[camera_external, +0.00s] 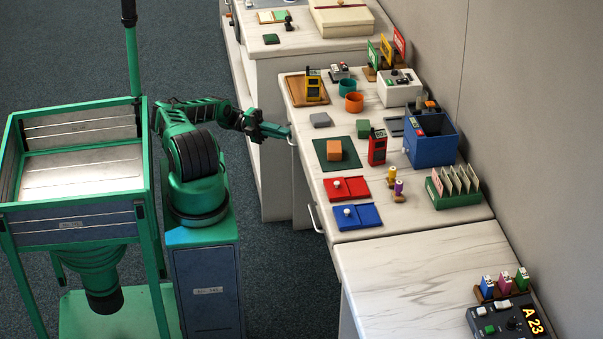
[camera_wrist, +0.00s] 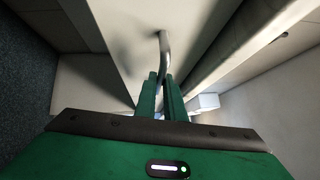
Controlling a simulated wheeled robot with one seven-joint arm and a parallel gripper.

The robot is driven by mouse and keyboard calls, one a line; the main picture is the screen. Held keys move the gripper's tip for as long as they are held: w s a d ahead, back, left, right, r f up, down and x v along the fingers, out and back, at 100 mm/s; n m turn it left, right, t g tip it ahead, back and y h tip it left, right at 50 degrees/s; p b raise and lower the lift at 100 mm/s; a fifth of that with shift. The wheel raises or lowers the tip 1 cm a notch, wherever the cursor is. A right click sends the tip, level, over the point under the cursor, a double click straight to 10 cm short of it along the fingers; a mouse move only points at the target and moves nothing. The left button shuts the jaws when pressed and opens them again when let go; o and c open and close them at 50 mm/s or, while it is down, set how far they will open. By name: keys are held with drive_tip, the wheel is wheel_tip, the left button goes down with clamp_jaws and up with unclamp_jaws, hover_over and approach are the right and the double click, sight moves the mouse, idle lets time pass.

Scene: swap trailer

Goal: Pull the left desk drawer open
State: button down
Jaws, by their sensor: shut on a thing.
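The white desk (camera_external: 345,225) has two metal handles on its front side. The far one, the left drawer handle (camera_external: 291,141), is at my gripper (camera_external: 287,132). In the wrist view the handle (camera_wrist: 164,45) runs down between the two green fingers, and my gripper (camera_wrist: 161,92) is shut on it. The pale left drawer front (camera_wrist: 115,30) fills the upper middle of the wrist view. From these views I cannot tell any gap between the drawer and the desk. The near drawer handle (camera_external: 314,219) is free.
The desktop holds a red tray (camera_external: 357,187), a blue tray (camera_external: 369,214), a blue bin (camera_external: 432,150) and several small items. Another white desk (camera_external: 262,90) stands beyond. A green-framed cart (camera_external: 75,215) is at the left. Carpet between is clear.

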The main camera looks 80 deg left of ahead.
drive_tip(key=s, duration=0.4)
drive_tip(key=shift+s, duration=0.2)
drive_tip(key=c, duration=1.8)
unclamp_jaws()
drive_tip(key=shift+c, duration=0.2)
drive_tip(key=shift+a+f, duration=0.1)
drive_tip(key=v, duration=1)
drive_tip(key=shift+s+a, duration=0.2)
drive_tip(key=shift+s, duration=0.05)
